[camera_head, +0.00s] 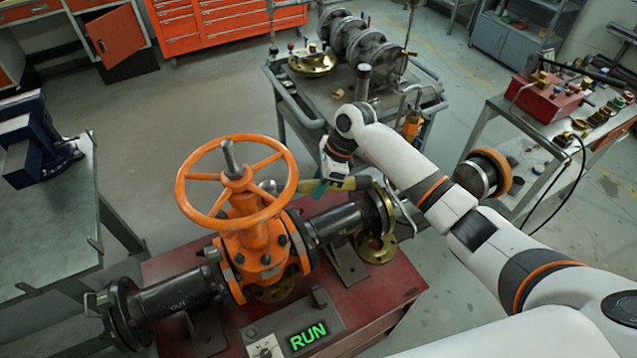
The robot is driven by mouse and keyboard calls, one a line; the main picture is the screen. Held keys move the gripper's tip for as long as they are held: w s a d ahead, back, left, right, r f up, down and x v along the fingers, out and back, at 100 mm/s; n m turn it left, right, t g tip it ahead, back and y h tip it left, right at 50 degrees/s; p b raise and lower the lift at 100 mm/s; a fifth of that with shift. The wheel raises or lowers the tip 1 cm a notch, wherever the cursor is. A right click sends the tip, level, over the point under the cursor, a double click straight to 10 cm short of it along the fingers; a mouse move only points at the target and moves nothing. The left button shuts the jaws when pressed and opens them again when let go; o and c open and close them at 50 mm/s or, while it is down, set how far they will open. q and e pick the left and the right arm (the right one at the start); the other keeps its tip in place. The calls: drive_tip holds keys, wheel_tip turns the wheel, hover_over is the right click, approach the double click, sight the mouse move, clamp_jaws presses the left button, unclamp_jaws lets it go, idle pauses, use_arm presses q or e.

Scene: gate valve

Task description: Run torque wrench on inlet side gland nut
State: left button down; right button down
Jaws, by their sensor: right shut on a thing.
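The orange gate valve (255,245) stands on a red bench, with its orange handwheel (184,190) on top around an upright stem. The left pipe (165,293) carries lettering that seems to read "OUTL"; the right pipe (338,222) ends in a brass-coloured flange. My right gripper (322,184) is low beside the handwheel's right side, shut on a tool with a yellow handle (347,184), which seems to be the torque wrench. The tool lies roughly level and points left toward the valve's upper body. Its tip and the gland nuts are largely hidden by the handwheel. My left gripper is not in view.
The red bench (375,300) bears a panel (308,335) lit green with "RUN". A grey cart (310,112) with flanged parts stands behind. A side table at right holds a red toolbox (548,97). A grey workbench (45,225) with a blue vise is at left.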

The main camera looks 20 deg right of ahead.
drive_tip(key=shift+w+r, duration=0.1)
drive_tip(key=shift+r, duration=1.6)
drive_tip(key=s+d, duration=0.2)
drive_tip(key=d, duration=1.1)
drive_tip(key=shift+s+d, duration=0.4)
idle(0.4)
